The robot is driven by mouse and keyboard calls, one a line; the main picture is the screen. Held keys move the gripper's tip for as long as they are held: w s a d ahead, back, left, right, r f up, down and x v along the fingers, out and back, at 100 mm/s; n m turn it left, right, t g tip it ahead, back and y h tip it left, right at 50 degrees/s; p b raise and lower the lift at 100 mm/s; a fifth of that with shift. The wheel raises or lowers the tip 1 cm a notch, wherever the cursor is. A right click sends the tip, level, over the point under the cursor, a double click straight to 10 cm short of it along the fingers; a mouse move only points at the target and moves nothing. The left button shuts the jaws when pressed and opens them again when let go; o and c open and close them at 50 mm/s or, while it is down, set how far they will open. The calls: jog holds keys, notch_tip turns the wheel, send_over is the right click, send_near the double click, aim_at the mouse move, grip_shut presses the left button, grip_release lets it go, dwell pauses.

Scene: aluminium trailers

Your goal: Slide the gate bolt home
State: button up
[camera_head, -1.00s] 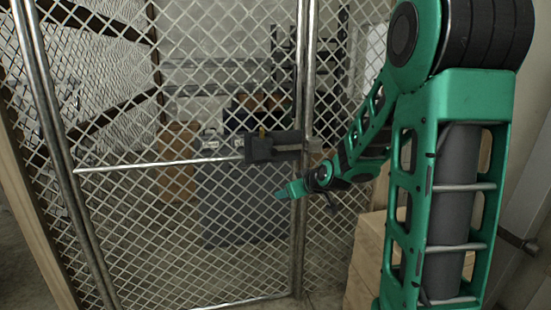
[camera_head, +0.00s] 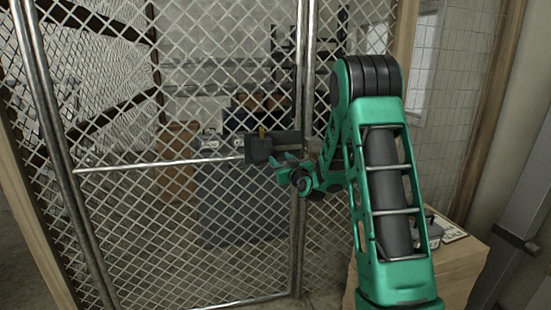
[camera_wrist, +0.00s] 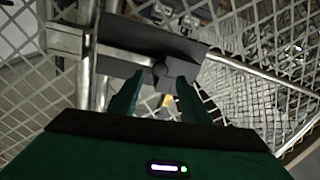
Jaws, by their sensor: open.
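The mesh gate (camera_head: 150,235) appears closed against its post (camera_head: 300,190). Its dark bolt assembly (camera_head: 258,148) sits at the end of the gate's rail, with a dark bar reaching right across the post. A small yellow part (camera_head: 262,132) shows on top of it. In the wrist view, the bolt assembly (camera_wrist: 150,48) lies just beyond the fingertips, and the yellow part (camera_wrist: 168,101) shows between the fingers. My gripper (camera_head: 281,163) is open and empty, just below and right of the dark block. Its fingers (camera_wrist: 154,86) are spread around a dark rounded piece; contact cannot be told.
A wooden box (camera_head: 465,270) with small items on top stands right of my arm. A grey bin (camera_head: 245,205) and cartons (camera_head: 178,150) stand behind the mesh. A wall with a post closes off the right side.

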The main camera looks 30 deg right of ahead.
aim_at(274, 153)
jog(key=shift+w+d, duration=0.2)
jog(key=shift+w, duration=1.15)
jog(key=shift+w+d, duration=0.2)
jog(key=shift+w, duration=1.1)
jog(key=shift+c, duration=0.4)
